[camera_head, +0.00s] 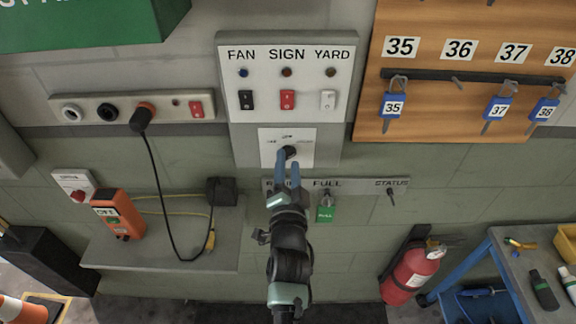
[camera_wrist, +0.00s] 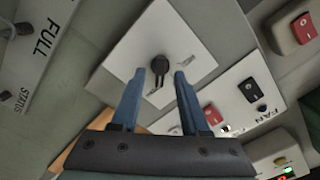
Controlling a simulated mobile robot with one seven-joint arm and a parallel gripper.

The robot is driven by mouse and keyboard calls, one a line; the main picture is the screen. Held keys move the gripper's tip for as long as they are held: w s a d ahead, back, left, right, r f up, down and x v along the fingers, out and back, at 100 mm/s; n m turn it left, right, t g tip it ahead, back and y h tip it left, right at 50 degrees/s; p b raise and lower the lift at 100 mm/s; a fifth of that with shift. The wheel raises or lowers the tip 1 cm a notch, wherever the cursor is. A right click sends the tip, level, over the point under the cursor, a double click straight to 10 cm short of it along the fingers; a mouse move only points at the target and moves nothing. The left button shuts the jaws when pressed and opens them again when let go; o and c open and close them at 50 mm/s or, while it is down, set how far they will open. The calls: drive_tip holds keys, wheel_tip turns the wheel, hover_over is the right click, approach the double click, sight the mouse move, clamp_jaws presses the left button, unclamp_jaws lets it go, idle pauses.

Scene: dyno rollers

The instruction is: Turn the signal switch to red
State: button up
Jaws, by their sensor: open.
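A black rotary knob (camera_head: 290,152) sits on a white plate (camera_head: 270,147) under the FAN, SIGN, YARD panel; its small labels are too blurred to read, so I cannot confirm that it is the signal switch. In the wrist view the knob (camera_wrist: 159,64) has a round head and a dark bar pointing down toward my gripper. My gripper (camera_head: 288,165) is open, with its blue fingers pointing up at the plate. In the wrist view the fingertips (camera_wrist: 160,75) lie on either side of the knob with gaps; contact is not visible. The fingers partly hide the plate's lower part in the head view.
Above is the panel (camera_head: 240,119) with rocker switches, SIGN's being red (camera_head: 287,99). Below is a strip (camera_head: 360,185) marked FULL and STATUS, with a key switch (camera_head: 327,197). A socket strip (camera_head: 88,97) with a plugged black cord is left; a key board (camera_head: 430,120) is right.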

drive_tip(key=shift+w, duration=0.95)
clamp_jaws()
